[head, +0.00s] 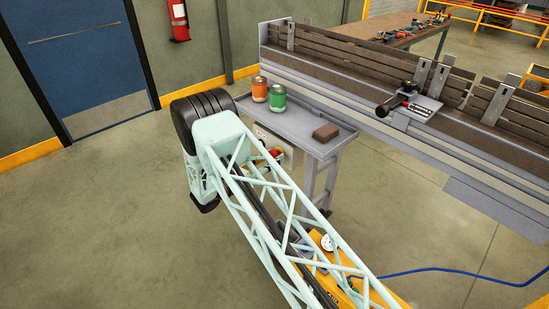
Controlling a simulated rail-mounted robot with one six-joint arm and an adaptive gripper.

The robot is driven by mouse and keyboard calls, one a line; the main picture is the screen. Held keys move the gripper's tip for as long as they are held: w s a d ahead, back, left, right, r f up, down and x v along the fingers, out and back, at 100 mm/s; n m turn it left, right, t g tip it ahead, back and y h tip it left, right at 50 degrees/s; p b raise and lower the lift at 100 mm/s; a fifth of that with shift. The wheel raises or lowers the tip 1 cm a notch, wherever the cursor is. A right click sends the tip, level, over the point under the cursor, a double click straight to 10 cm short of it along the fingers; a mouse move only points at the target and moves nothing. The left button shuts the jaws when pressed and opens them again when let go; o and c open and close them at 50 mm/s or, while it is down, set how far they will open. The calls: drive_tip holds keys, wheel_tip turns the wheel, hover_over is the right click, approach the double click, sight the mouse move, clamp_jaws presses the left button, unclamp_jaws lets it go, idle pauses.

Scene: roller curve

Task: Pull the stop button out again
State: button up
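A small red part on yellow (276,152), which looks like the stop button, shows at a light grey box (283,146) under the near side of the grey side table. My arm's pale lattice partly covers it, and it is too small to tell whether it is pressed in or out. My arm reaches from the bottom right to a black ribbed joint left of the table, and a pale link hangs down from there. I cannot make out my gripper's fingers; they are hidden or out of view.
A blue hose (440,269) lies on the floor at right. The left floor is clear.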

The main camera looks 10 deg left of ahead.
drive_tip(key=shift+w+d, duration=0.35)
drive_tip(key=shift+w, duration=0.15)
drive_tip(key=shift+c, duration=0.7)
drive_tip(key=c, duration=0.8)
drive_tip(key=shift+s+a+b, duration=0.3)
drive_tip(key=shift+s+a, duration=0.05)
drive_tip(key=shift+s, duration=0.15)
drive_tip(key=shift+c, duration=0.2)
drive_tip(key=o, duration=1)
drive_tip(key=shift+a, duration=0.1)
drive_tip(key=shift+s, duration=0.15)
